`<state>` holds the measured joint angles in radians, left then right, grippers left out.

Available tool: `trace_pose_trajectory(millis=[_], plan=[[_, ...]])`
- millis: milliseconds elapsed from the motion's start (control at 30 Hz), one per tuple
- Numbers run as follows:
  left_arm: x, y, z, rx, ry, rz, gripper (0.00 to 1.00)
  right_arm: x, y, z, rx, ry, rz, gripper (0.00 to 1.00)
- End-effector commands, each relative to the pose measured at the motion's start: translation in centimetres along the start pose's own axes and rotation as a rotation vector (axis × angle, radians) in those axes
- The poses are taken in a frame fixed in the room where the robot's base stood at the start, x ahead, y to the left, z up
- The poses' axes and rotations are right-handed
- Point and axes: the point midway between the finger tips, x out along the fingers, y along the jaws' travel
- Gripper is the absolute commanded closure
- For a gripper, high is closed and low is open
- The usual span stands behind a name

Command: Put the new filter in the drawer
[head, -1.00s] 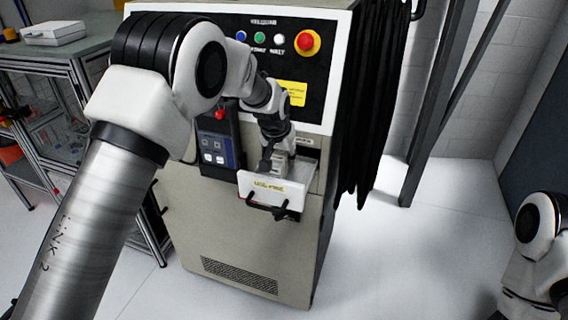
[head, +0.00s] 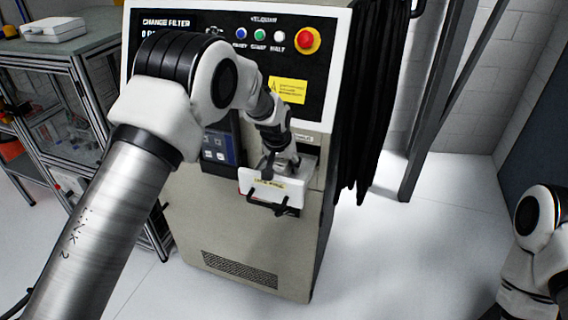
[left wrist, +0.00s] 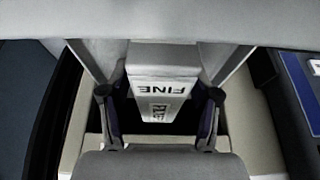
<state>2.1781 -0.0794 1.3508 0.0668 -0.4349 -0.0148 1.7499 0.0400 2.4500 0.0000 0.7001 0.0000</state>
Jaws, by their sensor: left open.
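The drawer (head: 272,186) is a white-fronted box with a dark handle and a label, pulled out of the front of the beige machine. My left gripper (head: 270,168) points down into it from above. In the left wrist view a pale block marked FINE, the filter (left wrist: 165,88), stands between the spread fingers of my left gripper (left wrist: 160,98). The fingers lie on either side of it, open. Whether the filter rests on the drawer's floor is hidden. My right gripper is out of view.
The machine's panel has several buttons and a red-and-yellow stop knob (head: 307,40). A dark handheld unit (head: 219,148) hangs left of the drawer. Black hoses (head: 372,100) hang on the right. A glass-sided bench (head: 65,60) stands at left. The floor at right is clear.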

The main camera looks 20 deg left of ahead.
Motion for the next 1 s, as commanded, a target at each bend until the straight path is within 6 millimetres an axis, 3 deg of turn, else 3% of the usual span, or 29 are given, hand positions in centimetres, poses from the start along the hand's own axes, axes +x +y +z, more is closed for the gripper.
trace_pose_trajectory(millis=[167, 500, 600, 1000], plan=[[-1.7, 0.0, -0.2, 0.0, 0.003, 0.0, 0.38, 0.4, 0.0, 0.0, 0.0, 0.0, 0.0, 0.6], [-10.1, 0.0, -0.2, 0.0, 0.004, 0.0, 0.38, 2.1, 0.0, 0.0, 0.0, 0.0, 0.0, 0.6], [-11.6, 0.0, -0.1, 0.0, 0.002, 0.0, 0.38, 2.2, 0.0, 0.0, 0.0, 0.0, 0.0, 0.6], [-12.3, 0.0, -0.1, 0.0, 0.0, 0.0, 0.38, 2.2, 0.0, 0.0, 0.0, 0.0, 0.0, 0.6]])
